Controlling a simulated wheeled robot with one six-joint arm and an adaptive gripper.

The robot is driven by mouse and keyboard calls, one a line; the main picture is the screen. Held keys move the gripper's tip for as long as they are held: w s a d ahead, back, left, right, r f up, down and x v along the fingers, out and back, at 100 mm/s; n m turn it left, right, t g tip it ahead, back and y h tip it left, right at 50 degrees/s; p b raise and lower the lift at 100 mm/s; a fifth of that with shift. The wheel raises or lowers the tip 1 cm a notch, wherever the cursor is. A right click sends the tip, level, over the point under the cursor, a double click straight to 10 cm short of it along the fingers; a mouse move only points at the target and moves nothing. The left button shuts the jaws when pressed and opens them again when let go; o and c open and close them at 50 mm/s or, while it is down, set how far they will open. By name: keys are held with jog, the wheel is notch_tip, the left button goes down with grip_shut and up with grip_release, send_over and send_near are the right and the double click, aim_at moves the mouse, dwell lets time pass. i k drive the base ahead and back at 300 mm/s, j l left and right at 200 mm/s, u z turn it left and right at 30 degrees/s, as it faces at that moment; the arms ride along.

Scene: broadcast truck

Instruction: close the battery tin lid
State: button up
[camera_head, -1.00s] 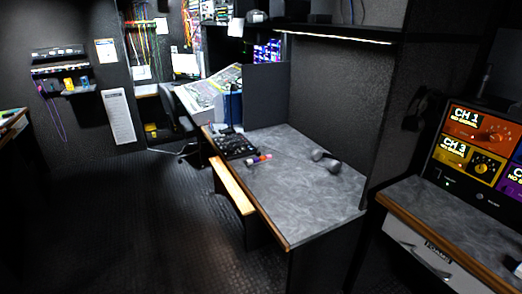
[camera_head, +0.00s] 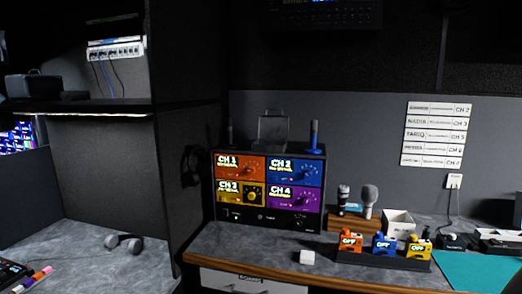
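A grey box with its lid standing up (camera_head: 272,128) sits on top of the four-channel receiver rack at the back of the counter; it looks like the battery tin, open, though it is small and dark. What is inside it is hidden. A white open box (camera_head: 398,222) also stands on the counter, right of the microphones; I see no lid on it. My gripper is not in view.
The receiver rack (camera_head: 268,188) stands on the wood-edged counter (camera_head: 240,245). A blue-based microphone (camera_head: 313,137) is beside the grey box.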

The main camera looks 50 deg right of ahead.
aim_at(273, 127)
jog(key=j+z, duration=0.1)
jog(key=z, duration=0.4)
jog(key=k+z, duration=0.15)
jog(key=z, duration=0.35)
jog(key=k+j+z, duration=0.1)
jog(key=z, duration=0.4)
